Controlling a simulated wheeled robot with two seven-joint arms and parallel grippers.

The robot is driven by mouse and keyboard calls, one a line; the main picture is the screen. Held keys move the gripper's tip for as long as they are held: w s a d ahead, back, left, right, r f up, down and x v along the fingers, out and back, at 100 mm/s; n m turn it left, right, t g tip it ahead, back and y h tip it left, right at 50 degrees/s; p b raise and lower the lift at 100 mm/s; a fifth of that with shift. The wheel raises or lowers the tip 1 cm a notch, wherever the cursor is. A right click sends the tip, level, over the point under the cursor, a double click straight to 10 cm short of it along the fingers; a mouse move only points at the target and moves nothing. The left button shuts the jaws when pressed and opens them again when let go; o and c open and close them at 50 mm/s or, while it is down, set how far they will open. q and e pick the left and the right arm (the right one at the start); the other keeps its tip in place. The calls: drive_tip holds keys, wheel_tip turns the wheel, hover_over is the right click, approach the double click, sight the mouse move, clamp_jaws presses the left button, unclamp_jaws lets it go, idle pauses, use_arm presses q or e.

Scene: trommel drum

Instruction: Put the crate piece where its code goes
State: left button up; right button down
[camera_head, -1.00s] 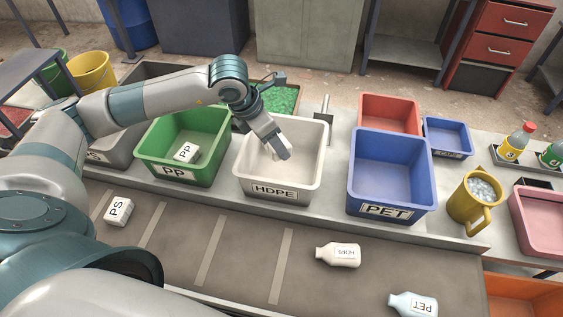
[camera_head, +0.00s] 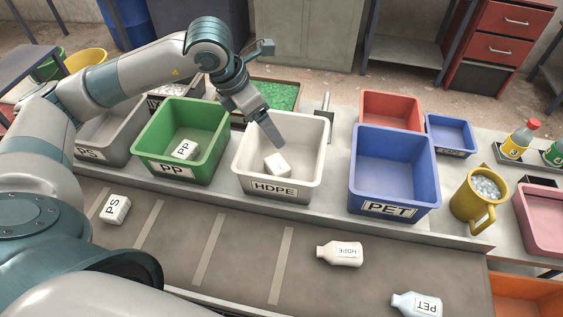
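A white block-shaped piece (camera_head: 278,165) lies tilted in the white HDPE bin (camera_head: 254,187), with no code readable on its visible faces. My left gripper (camera_head: 274,140) is above it inside the bin's opening, apart from it and empty. Its fingers overlap in this view, but it has let go of the piece. A white PP piece (camera_head: 185,150) lies in the green PP bin (camera_head: 205,170). A white PS piece (camera_head: 115,209) lies on the belt (camera_head: 180,240) at the left. The grey PS bin (camera_head: 115,150) is partly hidden by my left arm. My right gripper is not in view.
The blue PET bin (camera_head: 393,175) looks empty. An HDPE bottle (camera_head: 340,253) and a PET bottle (camera_head: 417,303) lie on the belt. A yellow mug (camera_head: 474,207) stands right of the bins. A red bin (camera_head: 390,112) and small blue bin (camera_head: 448,134) stand behind.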

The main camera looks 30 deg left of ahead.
use_arm(q)
drive_tip(key=b+v, duration=0.2)
drive_tip(key=v, duration=0.9)
drive_tip(key=shift+f, duration=0.1)
idle(0.5)
